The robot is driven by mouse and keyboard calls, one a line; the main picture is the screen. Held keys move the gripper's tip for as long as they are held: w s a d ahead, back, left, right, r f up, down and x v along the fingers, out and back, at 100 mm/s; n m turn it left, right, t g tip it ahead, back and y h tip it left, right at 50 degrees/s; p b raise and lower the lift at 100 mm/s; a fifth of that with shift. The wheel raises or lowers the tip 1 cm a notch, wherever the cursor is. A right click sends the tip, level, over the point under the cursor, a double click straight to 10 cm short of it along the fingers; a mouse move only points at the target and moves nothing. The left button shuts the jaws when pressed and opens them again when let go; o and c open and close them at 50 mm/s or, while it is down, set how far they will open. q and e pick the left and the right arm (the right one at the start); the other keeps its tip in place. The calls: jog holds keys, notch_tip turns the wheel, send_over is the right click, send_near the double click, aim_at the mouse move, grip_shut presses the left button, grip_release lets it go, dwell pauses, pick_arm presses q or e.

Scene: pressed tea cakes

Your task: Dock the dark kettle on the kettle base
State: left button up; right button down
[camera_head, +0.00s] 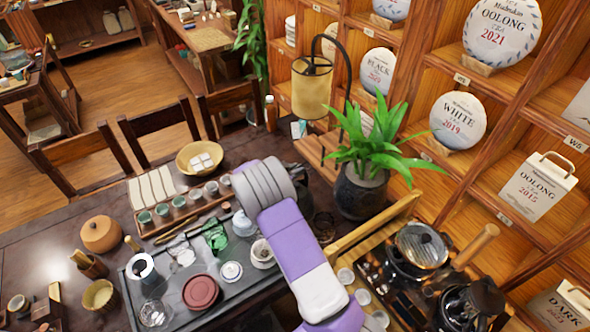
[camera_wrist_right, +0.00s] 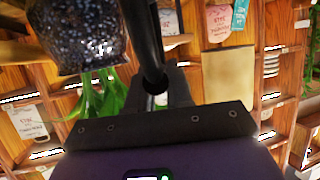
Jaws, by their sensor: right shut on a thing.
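My right arm (camera_head: 290,240), purple and white, reaches up over the middle of the table in the head view. Its gripper is largely hidden there. In the right wrist view the black gripper (camera_wrist_right: 165,98) is shut on a dark, narrow upright part, which looks like the handle of the dark kettle (camera_wrist_right: 150,45); the kettle's body is not clear. At lower right in the head view, a glass-lidded pot (camera_head: 422,246) and a black vessel stand on dark equipment. I cannot tell which part is the kettle base. My left gripper is out of view.
A plant in a dark pot (camera_head: 360,190) stands close to the right of my arm, with a yellow lamp (camera_head: 312,88) behind. A tea tray (camera_head: 215,300) with cups and a red-brown lid lies left. Shelves of tea cakes line the back right.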

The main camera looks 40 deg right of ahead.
jog(key=shift+d+r+p, duration=0.1)
jog(key=shift+r+p, duration=0.05)
jog(key=shift+p, duration=0.15)
dwell(0.6)
jog(key=shift+f+b, duration=0.35)
jog(key=shift+f, duration=0.25)
dwell(0.4)
jog(key=c, duration=1.3)
grip_release()
jog(key=shift+f, duration=0.15)
jog(key=shift+p+v, duration=1.05)
jog(key=shift+v, duration=0.75)
jog(key=p+v, duration=0.4)
jog(key=v, duration=0.3)
jog(key=shift+a, duration=0.3)
jog(key=shift+s, duration=0.1)
